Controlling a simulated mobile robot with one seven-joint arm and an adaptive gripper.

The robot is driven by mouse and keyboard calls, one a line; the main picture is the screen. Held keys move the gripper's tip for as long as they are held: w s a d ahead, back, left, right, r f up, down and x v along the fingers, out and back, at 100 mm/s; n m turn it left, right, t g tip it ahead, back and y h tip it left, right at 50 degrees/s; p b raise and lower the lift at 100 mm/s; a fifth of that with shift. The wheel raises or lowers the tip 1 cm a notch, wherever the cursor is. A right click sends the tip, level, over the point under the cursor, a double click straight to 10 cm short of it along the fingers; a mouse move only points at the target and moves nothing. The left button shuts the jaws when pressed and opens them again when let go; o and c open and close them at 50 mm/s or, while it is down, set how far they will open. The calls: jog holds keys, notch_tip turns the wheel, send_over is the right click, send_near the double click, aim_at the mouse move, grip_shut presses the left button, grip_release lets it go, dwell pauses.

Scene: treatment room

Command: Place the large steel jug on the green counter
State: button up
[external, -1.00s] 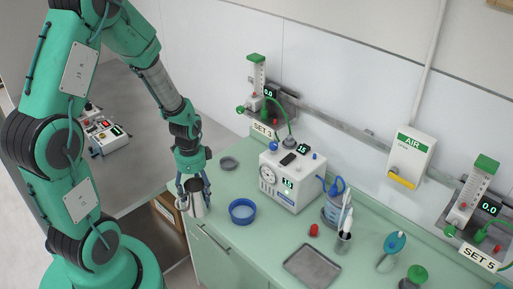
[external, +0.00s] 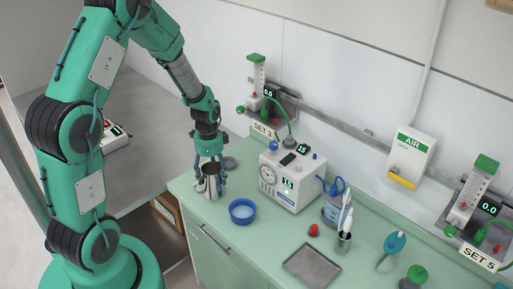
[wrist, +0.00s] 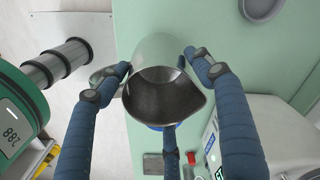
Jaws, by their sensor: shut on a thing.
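The large steel jug (external: 211,184) is upright between the fingers of my gripper (external: 209,178), at the left end of the green counter (external: 225,262). I cannot tell whether its base touches the counter or hangs just above it. In the wrist view the jug (wrist: 160,103) shows its open mouth, empty inside, with the spout to the right and a handle at the left. My gripper (wrist: 160,78) is shut on it, with blue fingers at its left, right and lower sides. The green counter top (wrist: 135,20) lies below it.
A blue bowl (external: 242,212) stands close to the right of the jug. A grey round dish (external: 231,162) lies behind it. A white device (external: 292,178) stands farther right, with a red object (external: 314,230) and a steel tray (external: 311,266) beyond. The counter's left edge is near.

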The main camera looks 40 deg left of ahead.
aim_at(219, 167)
jog(key=shift+w+a+f, duration=0.1)
jog(key=shift+w+a, duration=0.2)
jog(key=shift+w, duration=0.55)
jog(key=shift+w+a+f, duration=0.1)
jog(key=shift+w+a, duration=0.15)
jog(key=shift+w, duration=0.55)
jog(key=shift+w+a, duration=0.3)
jog(key=shift+w, duration=0.55)
jog(key=shift+f, duration=1.8)
jog(key=shift+f, duration=0.15)
jog(key=o, duration=1.6)
jog(key=shift+s, duration=0.1)
jog(key=shift+c, duration=0.2)
notch_tip(219, 167, up, 12)
jog(key=shift+r, duration=0.2)
